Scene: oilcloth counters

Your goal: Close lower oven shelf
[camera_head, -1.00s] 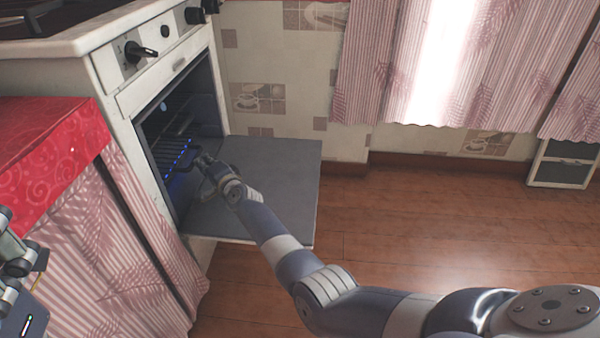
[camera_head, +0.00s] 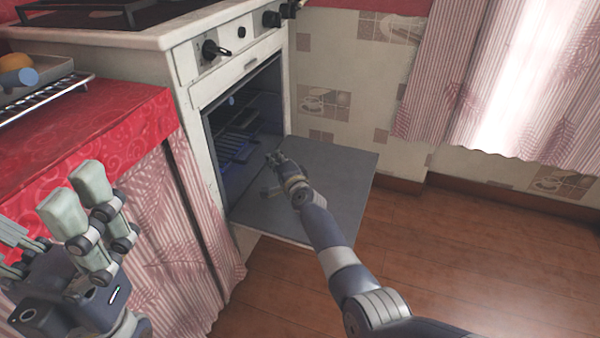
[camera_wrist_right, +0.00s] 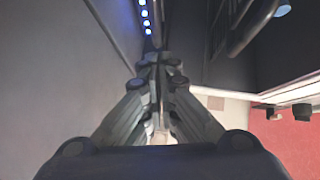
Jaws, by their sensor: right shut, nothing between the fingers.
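The white oven (camera_head: 187,80) stands at left centre with its grey door (camera_head: 335,185) folded down flat. Inside the dark cavity, a dark lower shelf with bars (camera_head: 232,147) lies near the opening; how far it sticks out is hard to tell. Dark bars of a rack (camera_wrist_right: 240,25) show at the top of the right wrist view. My right gripper (camera_head: 275,158) is shut and empty, above the open door and just outside the cavity; its fingertips (camera_wrist_right: 153,62) meet in the wrist view. My left gripper (camera_head: 50,225) is open and empty at the lower left, before the counter.
A red-covered counter (camera_head: 120,125) with a striped curtain (camera_head: 165,215) adjoins the oven's left side. A tray (camera_head: 50,78) with food and a wire rack (camera_head: 45,98) sit on it. Wooden floor (camera_head: 420,245) is free right of the door. Oven knobs (camera_head: 210,50) stick out above.

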